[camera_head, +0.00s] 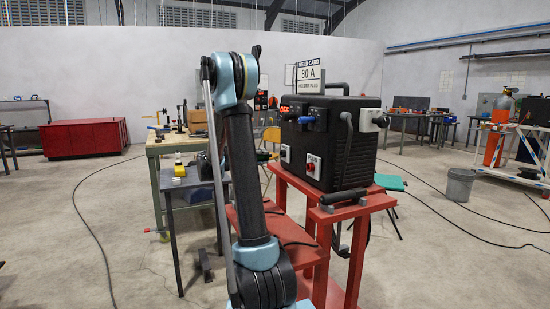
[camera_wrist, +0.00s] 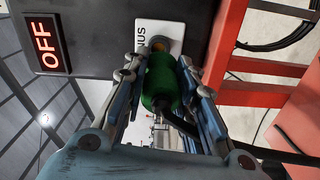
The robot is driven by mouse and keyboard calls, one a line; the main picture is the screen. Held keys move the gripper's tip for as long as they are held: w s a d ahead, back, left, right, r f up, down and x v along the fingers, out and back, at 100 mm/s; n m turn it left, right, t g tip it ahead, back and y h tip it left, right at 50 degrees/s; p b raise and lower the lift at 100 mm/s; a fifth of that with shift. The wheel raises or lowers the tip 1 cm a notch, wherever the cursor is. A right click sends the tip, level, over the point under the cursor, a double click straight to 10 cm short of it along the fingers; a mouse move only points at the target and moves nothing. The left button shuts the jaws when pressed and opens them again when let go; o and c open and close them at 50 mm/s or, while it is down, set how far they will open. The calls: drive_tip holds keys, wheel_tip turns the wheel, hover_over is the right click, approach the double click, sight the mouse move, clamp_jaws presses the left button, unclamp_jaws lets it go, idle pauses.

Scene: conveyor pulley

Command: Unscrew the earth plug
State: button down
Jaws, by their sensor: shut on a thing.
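The earth plug (camera_wrist: 160,80) is a green cylinder with a black cable at its near end. In the wrist view it sits between the two fingers of my gripper (camera_wrist: 157,70), which is shut on it. The plug's far end is at a brass-coloured socket (camera_wrist: 160,45) on the dark panel, beside a white label partly reading "NUS". I cannot tell how far the plug is seated. In the head view the black welding machine (camera_head: 350,150) stands on a red cart; my arm hides my gripper and the plug there.
A red OFF display (camera_wrist: 43,45) is lit on the panel. The red cart frame (camera_head: 345,260) stands close to my arm. A workbench (camera_head: 160,150) is at the left, a grey bin (camera_head: 460,185) at the right.

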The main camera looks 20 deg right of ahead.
drive_tip(key=shift+a, duration=1.2)
